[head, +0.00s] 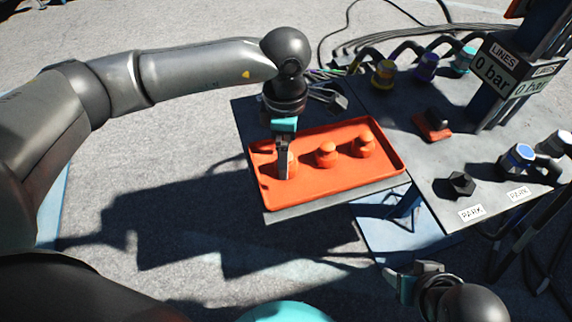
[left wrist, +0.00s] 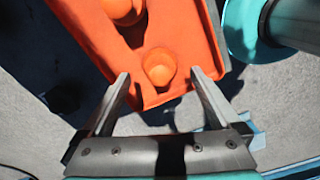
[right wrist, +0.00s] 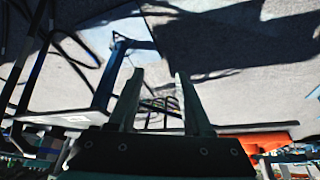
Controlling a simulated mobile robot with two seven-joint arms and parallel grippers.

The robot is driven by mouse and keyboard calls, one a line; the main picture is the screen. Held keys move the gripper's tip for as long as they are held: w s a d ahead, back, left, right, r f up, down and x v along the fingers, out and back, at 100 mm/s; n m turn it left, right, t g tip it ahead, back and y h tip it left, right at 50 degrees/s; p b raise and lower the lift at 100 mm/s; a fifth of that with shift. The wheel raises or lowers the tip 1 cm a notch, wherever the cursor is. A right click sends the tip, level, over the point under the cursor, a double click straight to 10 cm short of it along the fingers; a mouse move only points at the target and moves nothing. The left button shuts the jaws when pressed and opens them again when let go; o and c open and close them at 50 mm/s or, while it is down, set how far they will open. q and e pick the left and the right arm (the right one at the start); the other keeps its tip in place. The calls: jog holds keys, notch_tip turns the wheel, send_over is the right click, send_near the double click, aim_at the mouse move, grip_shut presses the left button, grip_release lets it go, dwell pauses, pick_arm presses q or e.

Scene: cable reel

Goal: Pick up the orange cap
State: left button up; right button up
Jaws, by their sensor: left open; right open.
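Three orange caps stand in an orange tray (head: 335,180) in the head view: a left one (head: 291,166), a middle one (head: 326,156) and a right one (head: 364,147). My left gripper (head: 283,172) points down at the left cap and partly hides it. In the left wrist view the gripper (left wrist: 160,76) is open, with one cap (left wrist: 158,66) between its fingertips and gaps on both sides. A second cap (left wrist: 122,10) is farther up the tray (left wrist: 190,30). My right gripper (head: 393,278) is open and empty, low in the head view; its fingers (right wrist: 158,78) show in the right wrist view.
The tray lies on a grey shelf beside a grey panel (head: 420,185). The panel carries a black knob (head: 461,184), a red-based switch (head: 432,125), coloured connectors (head: 383,74) with cables, and a post with a gauge sign (head: 497,68). Open ground lies left of the tray.

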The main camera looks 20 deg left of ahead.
pick_arm(q)
jog(key=shift+f, duration=0.65)
jog(key=shift+f+b, duration=0.55)
jog(key=shift+f, duration=0.3)
pick_arm(e)
jog(key=shift+w+a+t+y, duration=0.5)
jog(key=shift+w+a+t, duration=0.5)
jog(key=shift+w+a, duration=0.2)
pick_arm(q)
grip_shut()
